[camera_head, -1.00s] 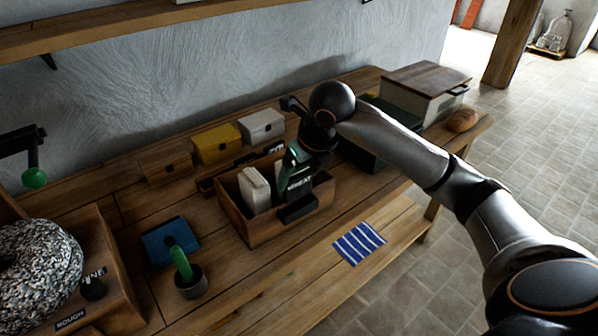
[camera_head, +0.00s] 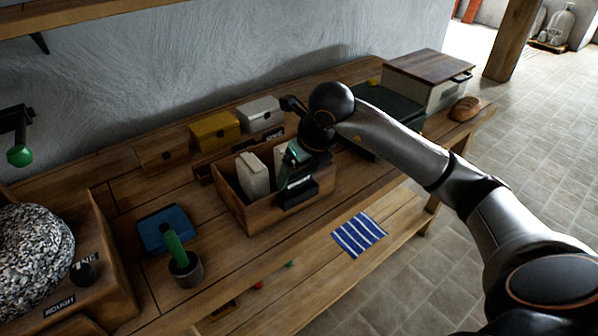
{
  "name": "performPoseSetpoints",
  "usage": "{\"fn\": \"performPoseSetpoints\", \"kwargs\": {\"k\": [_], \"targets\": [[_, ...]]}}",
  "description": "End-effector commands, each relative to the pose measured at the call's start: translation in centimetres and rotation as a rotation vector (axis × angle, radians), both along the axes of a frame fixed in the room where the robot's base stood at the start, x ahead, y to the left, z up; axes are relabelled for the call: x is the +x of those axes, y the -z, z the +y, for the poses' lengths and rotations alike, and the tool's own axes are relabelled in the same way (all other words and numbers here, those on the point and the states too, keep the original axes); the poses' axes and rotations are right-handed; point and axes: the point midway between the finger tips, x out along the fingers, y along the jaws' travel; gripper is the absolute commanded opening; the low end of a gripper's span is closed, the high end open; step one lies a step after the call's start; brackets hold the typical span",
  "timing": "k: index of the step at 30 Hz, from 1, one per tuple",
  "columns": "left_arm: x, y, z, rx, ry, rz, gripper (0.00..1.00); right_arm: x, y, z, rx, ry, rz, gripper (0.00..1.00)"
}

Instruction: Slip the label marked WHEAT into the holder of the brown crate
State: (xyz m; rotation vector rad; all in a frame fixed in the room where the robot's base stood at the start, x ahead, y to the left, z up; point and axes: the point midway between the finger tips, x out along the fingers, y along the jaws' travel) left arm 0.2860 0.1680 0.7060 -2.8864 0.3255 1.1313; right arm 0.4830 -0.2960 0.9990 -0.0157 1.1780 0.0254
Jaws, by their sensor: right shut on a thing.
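The brown crate (camera_head: 243,212) is an open wooden box on the bench, with white packets (camera_head: 252,175) standing inside. My right gripper (camera_head: 292,163) is over the crate's right front side, shut on a small dark label (camera_head: 299,182) with pale lettering that is hard to read now. The black holder (camera_head: 301,198) is on the crate's front wall. The label stands at the holder's upper edge, tilted. I cannot tell whether its lower edge is inside. The gripper and wrist hide part of the crate's far side. My left gripper is out of view.
Yellow (camera_head: 214,131) and white (camera_head: 260,114) boxes stand behind the crate. A blue pad (camera_head: 166,229) and a grey cup (camera_head: 187,270) with a green handle are at the left. A striped cloth (camera_head: 358,235) lies at the front right. A lidded bin (camera_head: 428,85) stands far right.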

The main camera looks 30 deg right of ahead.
Motion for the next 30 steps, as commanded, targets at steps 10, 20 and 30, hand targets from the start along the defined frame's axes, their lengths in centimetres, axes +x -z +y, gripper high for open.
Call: {"fn": "performPoseSetpoints", "kwargs": {"k": [10,20,30], "targets": [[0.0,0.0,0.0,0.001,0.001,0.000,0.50,0.0,0.0,0.0,0.000,0.000,0.000,0.95],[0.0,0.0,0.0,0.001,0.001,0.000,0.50,-0.1,-0.2,0.0,0.000,0.000,-0.001,1.00],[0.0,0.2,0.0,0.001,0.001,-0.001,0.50,-2.2,-5.8,-0.1,-0.001,-0.001,-0.008,1.00]]}}
